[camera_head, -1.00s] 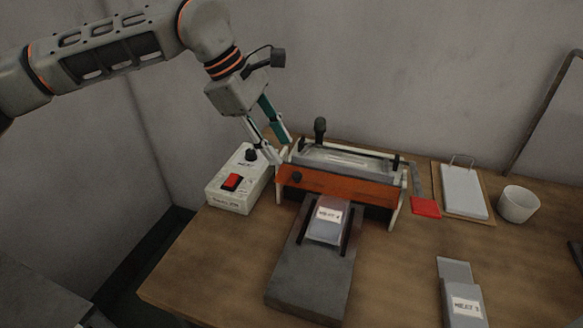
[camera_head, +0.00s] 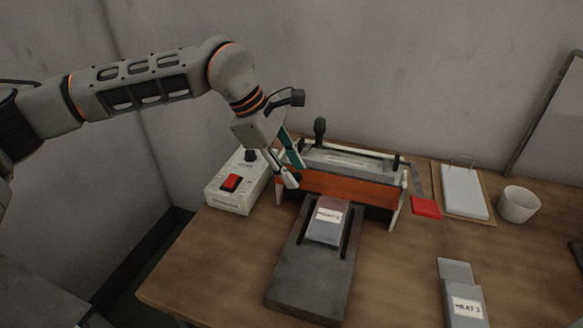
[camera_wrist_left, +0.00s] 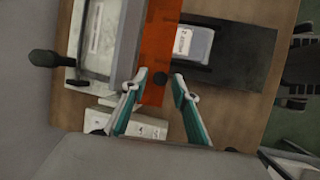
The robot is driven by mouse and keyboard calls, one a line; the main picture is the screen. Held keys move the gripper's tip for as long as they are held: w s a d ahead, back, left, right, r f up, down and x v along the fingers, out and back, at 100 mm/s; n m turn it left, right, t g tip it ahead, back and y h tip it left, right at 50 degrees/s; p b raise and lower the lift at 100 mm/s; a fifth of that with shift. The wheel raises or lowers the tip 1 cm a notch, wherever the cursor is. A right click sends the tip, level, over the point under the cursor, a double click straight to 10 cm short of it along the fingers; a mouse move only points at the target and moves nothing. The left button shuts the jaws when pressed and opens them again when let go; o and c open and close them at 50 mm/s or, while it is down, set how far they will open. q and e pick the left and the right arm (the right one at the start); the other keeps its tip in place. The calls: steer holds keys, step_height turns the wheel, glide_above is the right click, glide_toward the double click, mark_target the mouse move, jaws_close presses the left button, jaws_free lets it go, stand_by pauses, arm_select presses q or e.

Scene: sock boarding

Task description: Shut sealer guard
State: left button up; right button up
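The sealer (camera_head: 350,158) stands near the back wall, with a black-knobbed handle on top. Its orange see-through guard (camera_head: 345,188) spans the front; it also shows in the left wrist view (camera_wrist_left: 155,45). A small black knob (camera_wrist_left: 160,78) is on the guard's left end. My left gripper (camera_head: 295,174) is at that end, and its finger hides the knob in the head view. In the left wrist view the gripper (camera_wrist_left: 159,79) is open, one fingertip on each side of the knob, with gaps visible. Contact cannot be told. My right gripper is not in view.
A labelled pouch (camera_head: 326,222) lies on a dark grey stand (camera_head: 310,275) before the guard. A control box with red switch (camera_head: 230,183) is left of the sealer. Right are a red block (camera_head: 427,207), a clipboard (camera_head: 463,190), a white cup (camera_head: 519,204) and another pouch (camera_head: 465,305).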

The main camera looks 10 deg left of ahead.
arm_select(q)
jaws_close()
steer(key=shift+f, duration=0.1)
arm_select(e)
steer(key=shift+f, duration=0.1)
arm_select(q)
steer(key=f+t+b, duration=0.1)
steer(key=t+b, duration=0.1)
steer(key=f+m+t+h+b, duration=0.1)
steer(key=t, duration=0.1)
steer(key=s+f+t+b, duration=0.1)
steer(key=t+b, duration=0.1)
steer(key=shift+a+f+h+b, duration=0.1)
steer(key=shift+f+h+b, duration=0.2)
steer(key=shift+f, duration=0.05)
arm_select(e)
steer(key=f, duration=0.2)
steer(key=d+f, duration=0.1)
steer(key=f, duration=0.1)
arm_select(q)
steer(key=shift+t, duration=0.3)
steer(key=shift+r, duration=0.1)
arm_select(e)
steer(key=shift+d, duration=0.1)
